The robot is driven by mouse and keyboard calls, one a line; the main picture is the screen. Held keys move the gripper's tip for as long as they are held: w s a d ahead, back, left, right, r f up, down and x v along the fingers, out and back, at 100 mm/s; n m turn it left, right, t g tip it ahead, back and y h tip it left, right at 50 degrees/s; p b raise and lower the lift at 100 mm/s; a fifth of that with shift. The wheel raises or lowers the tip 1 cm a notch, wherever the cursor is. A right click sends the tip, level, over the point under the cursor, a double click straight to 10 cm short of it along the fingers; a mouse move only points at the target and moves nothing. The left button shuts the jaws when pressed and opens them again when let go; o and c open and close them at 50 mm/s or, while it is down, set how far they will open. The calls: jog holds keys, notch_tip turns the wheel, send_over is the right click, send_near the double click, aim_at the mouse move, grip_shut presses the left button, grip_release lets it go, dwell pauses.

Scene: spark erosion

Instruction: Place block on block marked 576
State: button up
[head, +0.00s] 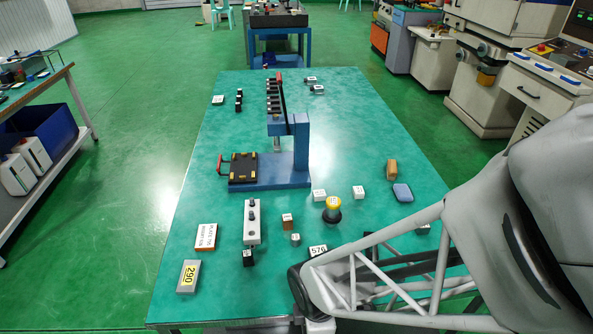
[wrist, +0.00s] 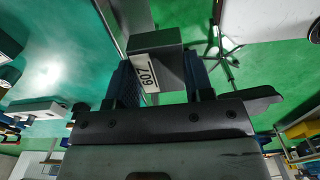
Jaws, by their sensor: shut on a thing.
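A dark grey block (wrist: 165,63) with a white label reading 607 is held between the two fingers of my gripper (wrist: 160,68) in the wrist view. My gripper is shut on it. The block marked 576 (head: 318,250) lies on the green table, just behind my arm in the head view, and its label faces up. My arm covers part of the area around it. My fingers and the held block cannot be made out in the head view. Block 576 cannot be made out in the wrist view, where the floor and the table edge show past the held block.
On the green table (head: 200,200) stand a blue press-like fixture (head: 298,165), a yellow-topped button (head: 332,208), a grey switch box (head: 252,222), a block marked 290 (head: 188,276) and several small labelled blocks. The table's left middle is clear.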

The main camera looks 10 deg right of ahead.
jog(key=shift+w, duration=0.15)
jog(key=shift+w+d+r, duration=0.3)
jog(key=shift+w+d, duration=0.2)
jog(key=shift+w, duration=0.15)
jog(key=w+d+r, duration=0.2)
jog(key=w+d, duration=0.3)
jog(key=shift+w+r, duration=0.2)
jog(key=shift+r, duration=0.05)
jog(key=shift+d, duration=0.15)
jog(key=shift+w, duration=0.1)
jog(key=shift+w+a+f, duration=0.25)
jog(key=shift+w+a, duration=0.05)
jog(key=shift+w, duration=2.35)
jog(key=shift+w+a+f, duration=0.25)
jog(key=shift+w+a, duration=0.1)
jog(key=shift+w, duration=2.25)
jog(key=shift+w+a+f, duration=0.25)
jog(key=shift+w+a, duration=0.05)
jog(key=shift+w, duration=2.35)
jog(key=shift+f, duration=1.75)
jog(key=shift+f, duration=0.15)
